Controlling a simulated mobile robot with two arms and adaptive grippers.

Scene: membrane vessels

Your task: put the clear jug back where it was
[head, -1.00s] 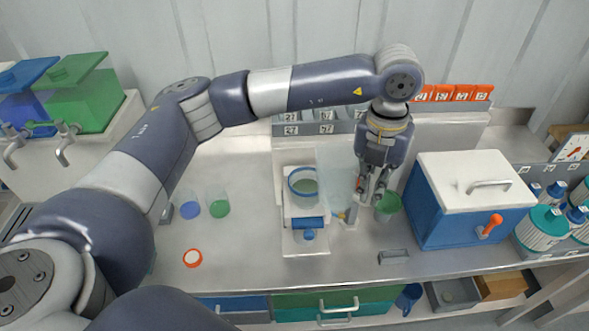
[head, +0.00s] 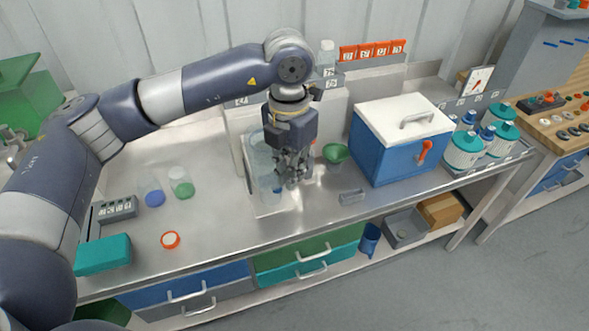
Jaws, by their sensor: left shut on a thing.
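The clear jug (head: 260,160) is a see-through vessel, upright or nearly so, just left of my left gripper (head: 291,182). My left gripper points down and is shut on the jug, at its right side. The fingers hide part of the jug, and its clear wall is hard to make out against the bench. The jug is in front of the pale stand (head: 266,210) in the picture and covers much of it. I cannot tell whether the jug's base touches anything. My right gripper is not in view.
A green funnel-like cup (head: 336,153) and a blue cooler box (head: 400,150) with a white lid stand to the right. A small grey block (head: 351,197) lies near the front edge.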

